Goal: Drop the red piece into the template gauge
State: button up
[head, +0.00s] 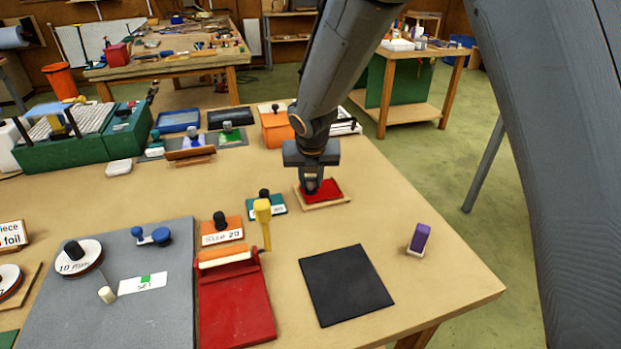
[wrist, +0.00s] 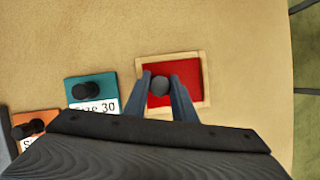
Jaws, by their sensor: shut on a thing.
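The red piece (head: 323,191) is a flat red plate with a dark round knob (wrist: 160,85). My gripper (head: 312,184) is shut on this knob from above; its two fingers (wrist: 161,88) stand on either side of it in the wrist view. The template gauge (head: 326,205) is a pale wooden frame on the table. In the wrist view its rim (wrist: 206,75) shows around the red plate (wrist: 187,89). The plate lies within the frame's outline; I cannot tell if it sits down inside or is held just above. My fingers hide part of the plate.
A teal Size 30 piece (wrist: 91,92) and an orange Size 20 piece (head: 222,231) lie to the left. A yellow tool (head: 263,220), a red tray (head: 237,305), a black mat (head: 345,285) and a purple block (head: 419,237) are nearer. Bare table surrounds the gauge's right side.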

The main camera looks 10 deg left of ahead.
jog(key=shift+f, duration=0.45)
jog(key=o, duration=1.1)
jog(key=shift+r, duration=0.1)
jog(key=b+v, duration=0.1)
jog(key=v, duration=0.6)
jog(key=shift+s+r, duration=0.15)
jog(key=shift+r, duration=0.15)
jog(key=shift+d, duration=0.1)
